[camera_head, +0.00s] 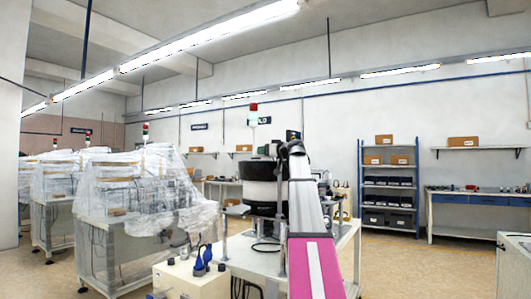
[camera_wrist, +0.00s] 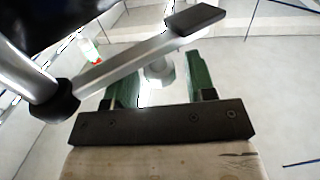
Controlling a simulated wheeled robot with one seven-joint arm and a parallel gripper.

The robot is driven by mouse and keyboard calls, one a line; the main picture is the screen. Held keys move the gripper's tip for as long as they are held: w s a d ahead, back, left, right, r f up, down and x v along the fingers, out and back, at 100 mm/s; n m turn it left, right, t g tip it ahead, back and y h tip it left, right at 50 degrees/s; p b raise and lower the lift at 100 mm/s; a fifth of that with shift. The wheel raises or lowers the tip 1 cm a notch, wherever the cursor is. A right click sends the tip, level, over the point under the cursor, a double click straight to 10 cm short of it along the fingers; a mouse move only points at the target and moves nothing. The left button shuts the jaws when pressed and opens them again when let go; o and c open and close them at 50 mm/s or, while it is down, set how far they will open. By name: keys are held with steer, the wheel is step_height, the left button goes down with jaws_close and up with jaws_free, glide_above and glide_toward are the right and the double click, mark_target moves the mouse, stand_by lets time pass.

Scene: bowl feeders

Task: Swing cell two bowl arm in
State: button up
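In the head view a black and white bowl feeder (camera_head: 262,190) stands on a white-topped bench (camera_head: 335,235), partly hidden by my arm. In the wrist view a flat metal bar (camera_wrist: 130,63) runs up and right from a black collar (camera_wrist: 62,100) to a dark end pad (camera_wrist: 195,20). It looks like the bowl arm, but its cell number does not show. My gripper (camera_wrist: 160,80) has two green fingers standing apart. A pale rounded piece shows between them; I cannot tell whether it lies behind them. No finger visibly clamps the bar. The head view does not show the fingertips clearly.
Plastic-wrapped machines (camera_head: 145,190) stand to the left. A cream box (camera_head: 190,280) with blue-black knobs is in the near foreground. A blue shelf rack (camera_head: 388,185) and a workbench (camera_head: 480,205) stand at the right. Open floor lies between them and the bench.

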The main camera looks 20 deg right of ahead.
jaws_close()
steer(key=shift+w+h, duration=0.15)
steer(key=shift+h, duration=0.15)
steer(key=w+m+t+h, duration=0.1)
steer(key=h, duration=0.1)
steer(key=w+m+t+h, duration=0.1)
steer(key=m+h, duration=0.1)
steer(key=shift+m+h, duration=0.3)
steer(key=w+d+m+g+h, duration=0.2)
steer(key=d+m+g+h, duration=0.1)
steer(key=m+h, duration=0.4)
steer(key=w+d+m+g+h, duration=0.3)
steer(key=m+g+h, duration=0.2)
steer(key=h, duration=0.6)
steer(key=shift+w+d+m+g+h, duration=0.25)
steer(key=shift+w+m+g+h, duration=0.15)
steer(key=shift+m, duration=0.6)
